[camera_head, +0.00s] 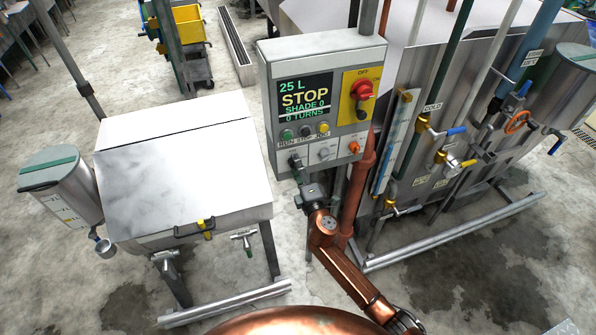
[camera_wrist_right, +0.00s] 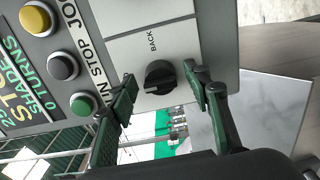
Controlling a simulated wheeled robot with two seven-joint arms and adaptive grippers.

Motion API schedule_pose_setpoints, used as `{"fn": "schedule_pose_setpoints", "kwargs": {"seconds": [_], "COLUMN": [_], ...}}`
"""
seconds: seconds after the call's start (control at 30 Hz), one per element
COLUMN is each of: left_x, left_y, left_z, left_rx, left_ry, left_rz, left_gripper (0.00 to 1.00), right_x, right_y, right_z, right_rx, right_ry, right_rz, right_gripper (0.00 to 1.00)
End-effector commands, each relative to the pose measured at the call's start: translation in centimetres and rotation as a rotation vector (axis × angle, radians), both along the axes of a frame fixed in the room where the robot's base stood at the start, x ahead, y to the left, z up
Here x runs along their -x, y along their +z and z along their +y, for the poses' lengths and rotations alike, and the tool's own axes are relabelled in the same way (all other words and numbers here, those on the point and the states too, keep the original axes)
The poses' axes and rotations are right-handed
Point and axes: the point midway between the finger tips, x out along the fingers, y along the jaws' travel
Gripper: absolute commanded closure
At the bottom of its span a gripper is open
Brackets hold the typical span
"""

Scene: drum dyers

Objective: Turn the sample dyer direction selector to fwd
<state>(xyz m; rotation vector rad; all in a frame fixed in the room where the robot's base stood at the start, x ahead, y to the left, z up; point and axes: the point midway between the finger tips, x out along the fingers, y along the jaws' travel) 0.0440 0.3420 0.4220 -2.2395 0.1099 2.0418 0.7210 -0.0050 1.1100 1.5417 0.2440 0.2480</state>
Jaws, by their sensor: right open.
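The direction selector is a small black rotary knob (camera_wrist_right: 160,77) on a pale plate of the control box (camera_head: 264,100). In the right wrist view the word BACK stands beside the knob. A small light mark shows on the knob's lower left edge; no FWD label is visible, so I cannot tell its setting. My right gripper (camera_wrist_right: 163,88) is open, with one dark finger on each side of the knob and visible gaps between. In the head view this gripper (camera_head: 299,171) is at the box's lower left corner and hides most of the selector. My left gripper is out of view.
The display (camera_head: 304,98) reads 25 L, STOP, SHADE 0, 0 TURNS. Green (camera_head: 287,134), dark and yellow buttons sit just above the selector. A red OFF/ON switch (camera_head: 362,90) is at upper right. A steel dyer (camera_head: 180,170) stands left, pipes and valves right.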

Motion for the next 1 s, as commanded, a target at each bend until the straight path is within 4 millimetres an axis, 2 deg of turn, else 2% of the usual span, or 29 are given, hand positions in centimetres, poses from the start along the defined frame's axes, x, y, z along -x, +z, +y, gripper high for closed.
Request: {"fn": "schedule_pose_setpoints", "kwargs": {"seconds": [0.17, 0.4, 0.6, 0.8, 1.0], "left_x": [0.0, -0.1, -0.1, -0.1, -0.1], "left_y": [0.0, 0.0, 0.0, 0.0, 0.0], "left_z": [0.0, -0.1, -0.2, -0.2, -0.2], "left_rx": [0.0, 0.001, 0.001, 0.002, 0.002], "left_ry": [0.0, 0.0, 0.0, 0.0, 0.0], "left_rz": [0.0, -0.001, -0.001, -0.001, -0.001], "left_gripper": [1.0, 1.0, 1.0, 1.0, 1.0], "right_x": [1.7, 6.4, 9.7, 11.2, 11.4], "right_y": [-0.1, -0.2, -0.2, -0.1, -0.1], "right_z": [-0.6, -2.1, -3.2, -3.6, -3.7], "right_rx": [-0.001, -0.001, 0.0, 0.0, 0.0], "right_ry": [-0.001, 0.0, 0.001, 0.0, 0.0], "right_rz": [0.001, 0.003, 0.002, 0.001, 0.001], "right_gripper": [0.55, 0.55, 0.55, 0.55, 0.55]}}
